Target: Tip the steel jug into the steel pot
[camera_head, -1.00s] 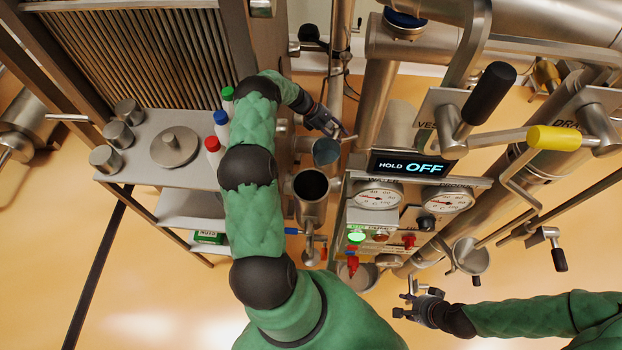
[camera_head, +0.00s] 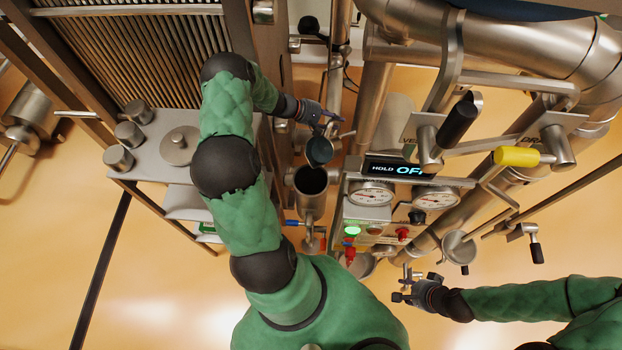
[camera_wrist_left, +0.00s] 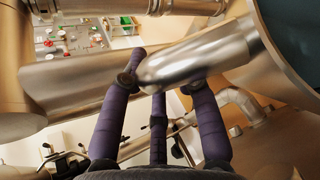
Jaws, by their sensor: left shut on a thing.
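The steel jug (camera_head: 320,152) hangs in my left gripper (camera_head: 326,120) in the head view, with its round dark mouth facing the camera and looking tilted. In the left wrist view the gripper (camera_wrist_left: 168,85) is shut on the jug's curved handle, and the jug's body (camera_wrist_left: 255,55) fills the right edge. An open upright steel vessel, apparently the steel pot (camera_head: 311,203), stands just below the jug in the head view with a dark mouth. The jug's rim overlaps the far side of that mouth in the picture; contact cannot be judged. My right gripper (camera_head: 408,288) is open and empty at lower right.
A control panel (camera_head: 405,192) with two gauges and a lit HOLD OFF display stands right of the pot. Thick pipes and a yellow-handled lever (camera_head: 517,156) fill the upper right. A shelf (camera_head: 160,165) with weights and a lidded disc is at left.

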